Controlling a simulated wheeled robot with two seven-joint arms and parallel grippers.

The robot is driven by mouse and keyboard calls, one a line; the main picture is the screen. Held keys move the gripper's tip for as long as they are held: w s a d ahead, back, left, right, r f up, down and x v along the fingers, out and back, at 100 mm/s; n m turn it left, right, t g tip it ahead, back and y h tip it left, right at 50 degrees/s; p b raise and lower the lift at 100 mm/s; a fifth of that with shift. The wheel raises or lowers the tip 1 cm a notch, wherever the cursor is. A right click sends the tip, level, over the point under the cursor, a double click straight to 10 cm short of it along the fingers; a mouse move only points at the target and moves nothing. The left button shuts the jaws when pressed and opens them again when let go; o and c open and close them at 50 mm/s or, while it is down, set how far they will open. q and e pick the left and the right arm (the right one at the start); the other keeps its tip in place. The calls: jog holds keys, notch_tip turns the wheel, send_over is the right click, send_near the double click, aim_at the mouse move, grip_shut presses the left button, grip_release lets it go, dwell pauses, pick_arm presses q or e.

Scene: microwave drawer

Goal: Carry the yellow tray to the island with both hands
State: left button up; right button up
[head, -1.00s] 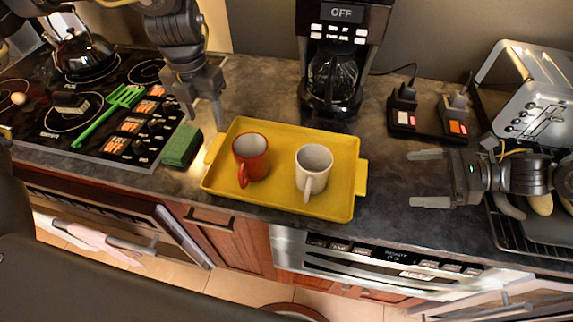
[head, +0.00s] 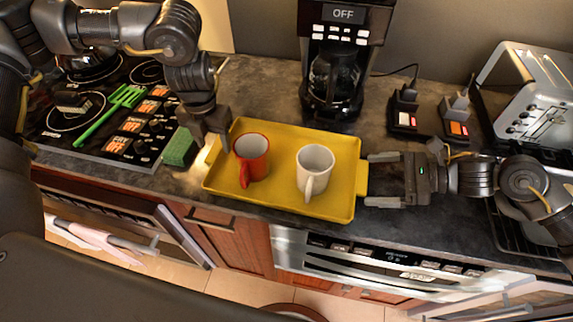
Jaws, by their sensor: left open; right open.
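The yellow tray (head: 330,207) lies flat on the dark counter with a handle at each short end. A red mug (head: 251,160) and a white mug (head: 314,172) stand upright in it. My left gripper (head: 212,143) is open and points down at the tray's left handle, which it partly hides; I cannot tell whether it touches. My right gripper (head: 368,180) is open at the tray's right end, its two fingers on either side of the right handle (head: 362,178). The island is not identifiable in this view.
A coffee maker (head: 340,65) stands behind the tray. A green sponge (head: 181,148) sits left of it, beside the stove (head: 75,115) with a green spatula (head: 110,112). Chargers (head: 428,118) and a toaster (head: 530,100) are at the right. The counter's front edge is close to the tray.

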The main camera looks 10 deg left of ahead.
pick_arm(q)
jog(key=shift+f, duration=0.85)
pick_arm(e)
jog(key=shift+x, duration=0.85)
pick_arm(q)
jog(key=c, duration=0.9)
pick_arm(e)
jog(key=c, duration=0.9)
pick_arm(q)
grip_shut()
pick_arm(e)
jog(key=shift+w+r, duration=0.1)
jog(key=shift+c, duration=0.3)
